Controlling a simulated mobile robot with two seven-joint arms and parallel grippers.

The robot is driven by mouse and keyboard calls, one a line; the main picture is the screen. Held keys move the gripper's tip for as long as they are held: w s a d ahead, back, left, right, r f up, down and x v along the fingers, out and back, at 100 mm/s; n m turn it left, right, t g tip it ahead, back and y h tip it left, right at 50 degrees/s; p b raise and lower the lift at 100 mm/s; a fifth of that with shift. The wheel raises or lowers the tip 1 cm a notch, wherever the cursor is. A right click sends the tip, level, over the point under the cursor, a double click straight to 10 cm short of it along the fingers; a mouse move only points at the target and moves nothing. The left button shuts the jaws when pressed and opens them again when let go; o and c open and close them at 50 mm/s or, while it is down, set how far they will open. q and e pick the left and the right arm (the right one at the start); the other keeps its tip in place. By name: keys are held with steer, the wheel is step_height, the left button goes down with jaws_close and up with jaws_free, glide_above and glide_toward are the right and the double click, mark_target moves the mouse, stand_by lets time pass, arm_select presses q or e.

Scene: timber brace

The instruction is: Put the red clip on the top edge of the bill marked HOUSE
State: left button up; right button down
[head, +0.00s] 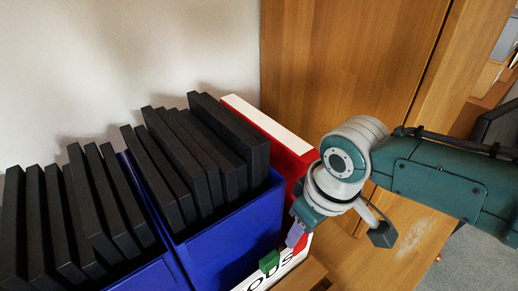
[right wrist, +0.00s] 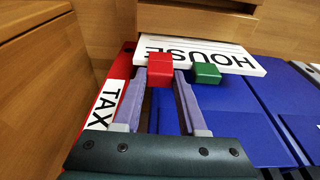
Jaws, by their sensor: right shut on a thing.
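The white bill marked HOUSE (right wrist: 200,52) shows upside down at the top of the right wrist view; part of its lettering shows at the bottom of the head view (head: 272,283). My right gripper (right wrist: 161,78) is shut on the red clip (right wrist: 160,68), at the bill's near edge. The clip overlaps that edge in the picture; I cannot tell whether it touches. In the head view my right gripper (head: 295,235) points down beside the blue box and hides the red clip. My left gripper is not in view.
A green clip (right wrist: 205,73) sits at the same bill edge, close to my right finger; it also shows in the head view (head: 269,261). A red piece with a white TAX label (right wrist: 103,104) stands beside. Blue boxes (head: 228,242) hold several black slabs (head: 188,150).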

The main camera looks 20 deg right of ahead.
steer(key=shift+f+b, duration=0.3)
steer(key=shift+f, duration=0.1)
steer(key=c, duration=0.8)
jaws_free()
steer(key=o, duration=0.8)
step_height(320, 180, up, 8)
steer(key=p, duration=0.8)
steer(key=shift+r+p, duration=0.1)
steer(key=shift+p, duration=0.3)
